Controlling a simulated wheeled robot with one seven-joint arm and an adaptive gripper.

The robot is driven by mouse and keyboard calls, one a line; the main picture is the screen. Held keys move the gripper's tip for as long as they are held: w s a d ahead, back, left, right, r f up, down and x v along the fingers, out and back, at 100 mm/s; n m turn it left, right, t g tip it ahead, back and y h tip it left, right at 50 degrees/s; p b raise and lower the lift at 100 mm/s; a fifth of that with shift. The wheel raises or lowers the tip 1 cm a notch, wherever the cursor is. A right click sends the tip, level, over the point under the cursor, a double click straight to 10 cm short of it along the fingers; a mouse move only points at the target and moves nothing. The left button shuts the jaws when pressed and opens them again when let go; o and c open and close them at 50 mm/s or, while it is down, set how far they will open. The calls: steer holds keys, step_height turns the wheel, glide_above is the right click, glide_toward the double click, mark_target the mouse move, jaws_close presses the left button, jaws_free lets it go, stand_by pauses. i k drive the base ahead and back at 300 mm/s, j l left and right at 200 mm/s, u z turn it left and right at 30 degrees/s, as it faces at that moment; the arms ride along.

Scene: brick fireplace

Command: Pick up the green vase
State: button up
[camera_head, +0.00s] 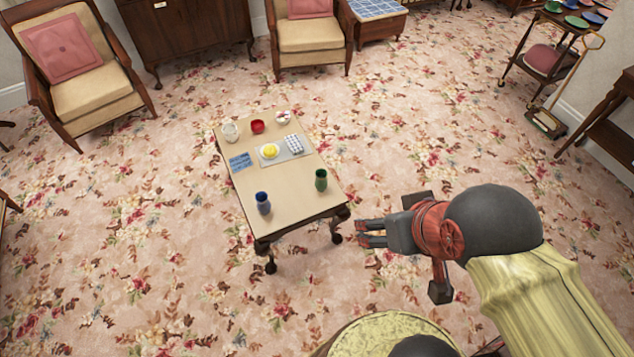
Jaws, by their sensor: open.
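The green vase (321,180) stands upright near the front right corner of a low wooden table (282,205). A blue vase (263,203) stands upright to its left, near the table's front left. My gripper (360,233) is open and empty, its two fingers pointing left. In the picture it is below and to the right of the green vase, apart from it, just past the table's front right corner. Its height relative to the vase is hard to tell from this view.
The table also holds a tray (299,158) with a yellow item and a white item, a blue patterned item (240,161), a red cup (257,126) and a white jar (231,131). Armchairs (310,37) stand behind. Floral carpet (430,130) is clear right of the table.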

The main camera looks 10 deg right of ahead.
mark_target(321, 182)
steer(key=i+j, duration=0.1)
steer(key=i, duration=0.35)
steer(key=i+z, duration=0.15)
steer(key=i, duration=0.35)
